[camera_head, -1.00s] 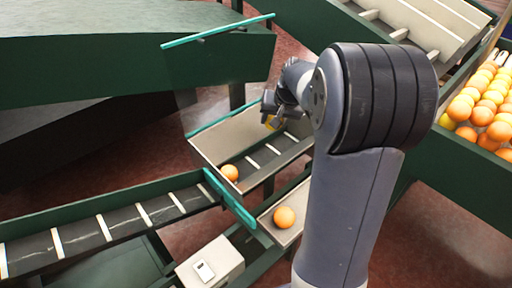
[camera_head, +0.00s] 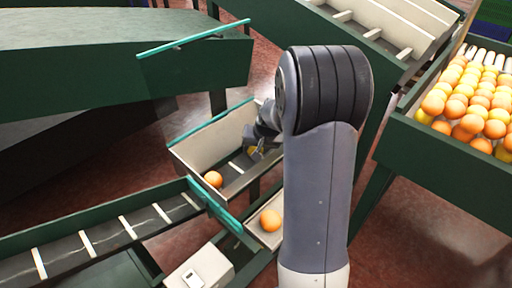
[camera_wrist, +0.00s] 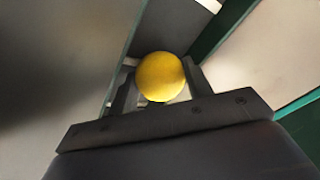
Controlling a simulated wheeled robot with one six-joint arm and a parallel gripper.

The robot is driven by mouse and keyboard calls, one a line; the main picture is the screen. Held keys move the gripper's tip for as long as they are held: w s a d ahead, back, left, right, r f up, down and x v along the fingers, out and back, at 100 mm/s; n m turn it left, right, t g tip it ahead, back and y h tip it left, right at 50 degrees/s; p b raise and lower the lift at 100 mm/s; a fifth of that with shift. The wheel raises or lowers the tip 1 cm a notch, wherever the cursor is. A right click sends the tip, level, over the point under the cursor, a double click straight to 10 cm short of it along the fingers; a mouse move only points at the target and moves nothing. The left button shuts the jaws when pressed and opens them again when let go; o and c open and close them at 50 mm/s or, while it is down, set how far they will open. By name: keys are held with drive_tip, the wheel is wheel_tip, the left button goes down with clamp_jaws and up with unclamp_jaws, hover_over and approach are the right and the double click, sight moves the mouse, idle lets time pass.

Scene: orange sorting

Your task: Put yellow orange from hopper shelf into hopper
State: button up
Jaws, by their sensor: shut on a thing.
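The yellow orange (camera_wrist: 160,77) is between the fingers of my gripper (camera_wrist: 155,85) in the wrist view. My gripper (camera_head: 256,143) is shut on it. In the head view the yellow orange (camera_head: 254,151) shows only in part, beneath the gripper, at the right part of the pale-walled hopper (camera_head: 205,149). Whether the fruit touches the hopper floor cannot be told. An orange-coloured fruit (camera_head: 213,179) lies at the hopper's left end. Another orange fruit (camera_head: 270,220) lies on a small lower tray (camera_head: 262,237), which may be the hopper shelf.
A conveyor (camera_head: 100,235) with white slats runs to the lower left. A green-framed bin (camera_head: 425,150) full of oranges stands at the right. A slatted chute (camera_head: 385,25) is behind. Teal rails (camera_head: 210,123) edge the hopper. My arm hides its right side.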

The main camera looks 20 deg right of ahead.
drive_tip(key=o, duration=0.8)
drive_tip(key=shift+f, duration=0.15)
drive_tip(key=shift+r, duration=0.3)
drive_tip(key=v, duration=1.1)
drive_tip(key=shift+s+r, duration=0.2)
drive_tip(key=shift+r, duration=0.15)
